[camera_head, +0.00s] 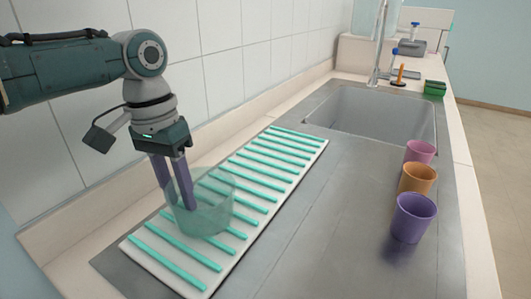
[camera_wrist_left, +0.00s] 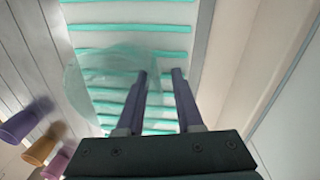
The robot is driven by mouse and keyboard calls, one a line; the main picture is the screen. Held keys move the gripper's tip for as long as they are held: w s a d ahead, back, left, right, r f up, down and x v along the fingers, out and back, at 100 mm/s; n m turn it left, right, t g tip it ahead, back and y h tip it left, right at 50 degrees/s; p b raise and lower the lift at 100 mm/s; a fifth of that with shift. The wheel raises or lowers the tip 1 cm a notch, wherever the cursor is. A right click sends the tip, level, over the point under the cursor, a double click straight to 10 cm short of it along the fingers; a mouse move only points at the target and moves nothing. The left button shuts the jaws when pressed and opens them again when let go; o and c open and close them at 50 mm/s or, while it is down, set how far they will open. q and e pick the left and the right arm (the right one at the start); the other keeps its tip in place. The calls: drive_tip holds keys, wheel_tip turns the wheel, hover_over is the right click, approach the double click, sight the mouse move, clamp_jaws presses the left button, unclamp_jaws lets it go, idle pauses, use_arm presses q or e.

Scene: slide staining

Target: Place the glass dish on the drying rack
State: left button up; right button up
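The clear greenish glass dish (camera_head: 218,212) stands upright on the near part of the drying rack (camera_head: 136,250), a white board with teal slats. The dish shows as a faint round shape in the left wrist view (camera_wrist_left: 92,82). My left gripper (camera_head: 177,198) points down at the dish's left side. Its two purple fingers are apart, with a clear gap between them in the left wrist view (camera_wrist_left: 159,74). One finger appears inside the dish and the other outside, around its wall. Contact with the wall cannot be made out. My right gripper is not in view.
A purple cup (camera_head: 412,220), an orange cup (camera_head: 417,179) and a pink cup (camera_head: 420,152) stand in a row on the right of the steel counter. A sink (camera_head: 375,115) lies behind the rack. A tiled wall (camera_head: 235,70) borders the left. The counter between rack and cups is clear.

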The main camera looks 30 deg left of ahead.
use_arm(q)
wheel_tip(320, 180, up, 12)
drive_tip(key=a+p, duration=0.1)
drive_tip(key=shift+r+p, duration=0.2)
drive_tip(key=shift+p, duration=0.15)
